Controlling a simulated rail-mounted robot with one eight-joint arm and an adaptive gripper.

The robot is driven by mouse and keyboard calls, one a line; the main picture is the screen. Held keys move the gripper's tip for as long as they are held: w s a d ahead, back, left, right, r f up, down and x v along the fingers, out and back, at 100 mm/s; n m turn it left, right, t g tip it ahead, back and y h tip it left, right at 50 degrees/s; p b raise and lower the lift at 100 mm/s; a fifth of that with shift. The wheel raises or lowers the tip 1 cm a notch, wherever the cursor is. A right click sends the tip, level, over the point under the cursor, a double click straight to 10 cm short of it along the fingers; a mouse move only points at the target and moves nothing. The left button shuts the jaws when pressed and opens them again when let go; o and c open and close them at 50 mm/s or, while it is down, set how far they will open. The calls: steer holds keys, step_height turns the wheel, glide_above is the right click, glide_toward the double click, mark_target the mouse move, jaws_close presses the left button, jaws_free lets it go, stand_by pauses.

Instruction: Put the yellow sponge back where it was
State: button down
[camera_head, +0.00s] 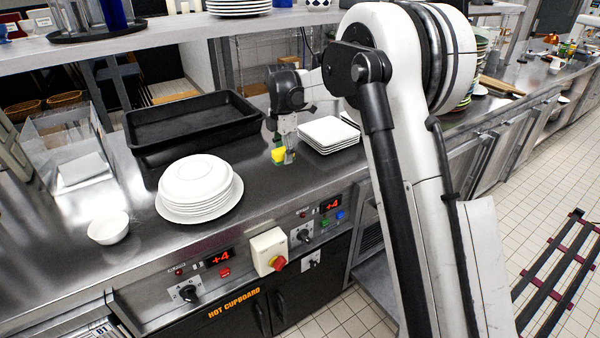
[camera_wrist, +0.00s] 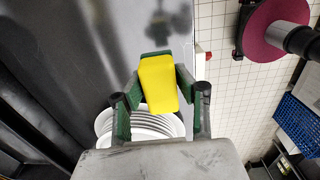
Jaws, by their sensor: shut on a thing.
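The yellow sponge (camera_head: 279,155) shows in the head view just above the steel counter, between the round plate stack and the square plates. My gripper (camera_head: 284,158) is shut on it and points down. In the wrist view the yellow sponge (camera_wrist: 158,84) sits between the green fingers of my gripper (camera_wrist: 160,80). I cannot tell whether the sponge touches the counter.
A stack of round white plates (camera_head: 199,188) stands left of my gripper, and square white plates (camera_head: 328,134) stand close on its right. A black tray (camera_head: 190,124) lies behind left. A white bowl (camera_head: 108,228) stands front left. An overhead shelf (camera_head: 150,38) runs behind. Counter (camera_head: 262,190) in front is clear.

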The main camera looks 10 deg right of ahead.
steer(key=p, duration=0.1)
glide_above(307, 173)
step_height(307, 173, down, 6)
steer(key=shift+w+d+f, duration=0.1)
steer(key=shift+f, duration=2)
steer(key=shift+f, duration=0.1)
steer(key=shift+f, duration=0.15)
steer(key=c, duration=1.3)
jaws_free()
steer(key=shift+r, duration=0.2)
